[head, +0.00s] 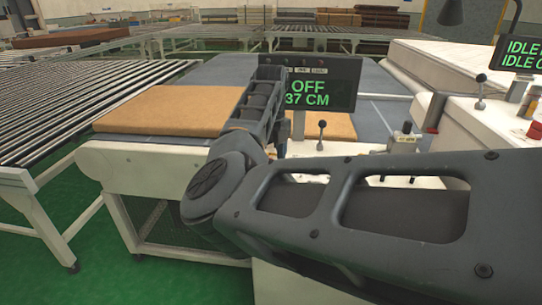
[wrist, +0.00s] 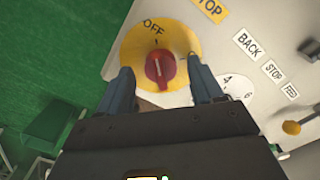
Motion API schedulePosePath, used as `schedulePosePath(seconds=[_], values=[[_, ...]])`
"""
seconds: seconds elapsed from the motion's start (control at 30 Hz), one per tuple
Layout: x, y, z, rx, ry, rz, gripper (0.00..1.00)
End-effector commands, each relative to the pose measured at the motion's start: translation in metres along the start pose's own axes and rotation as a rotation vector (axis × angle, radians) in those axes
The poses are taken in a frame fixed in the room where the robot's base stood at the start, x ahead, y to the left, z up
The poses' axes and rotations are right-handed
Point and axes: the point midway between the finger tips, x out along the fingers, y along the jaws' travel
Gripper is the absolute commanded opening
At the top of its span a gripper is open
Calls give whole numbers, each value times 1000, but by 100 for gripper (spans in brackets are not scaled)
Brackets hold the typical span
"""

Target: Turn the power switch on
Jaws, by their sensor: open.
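The power switch (wrist: 160,69) is a red rotary knob with a pale pointer line, on a round yellow plate (wrist: 186,40) in the wrist view. The word OFF is printed on the plate at its upper left. My gripper (wrist: 162,84) is open, with one finger on each side of the knob; I cannot tell whether they touch it. The black gripper body covers the lower part of the view. In the head view a display (head: 318,92) reads OFF and 37 CM. My arm hides the switch and the gripper there.
The head view shows levers (head: 322,126), a brown mattress (head: 165,108) on a table and a roller conveyor (head: 70,95).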

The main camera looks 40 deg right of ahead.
Motion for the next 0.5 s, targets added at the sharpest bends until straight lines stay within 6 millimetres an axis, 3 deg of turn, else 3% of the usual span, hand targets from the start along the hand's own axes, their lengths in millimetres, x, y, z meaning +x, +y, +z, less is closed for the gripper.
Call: schedulePosePath(seconds=[0.27,0.5], values=[[3,0,0,1,0,0,66],[2,0,0,1,0,0,45]])
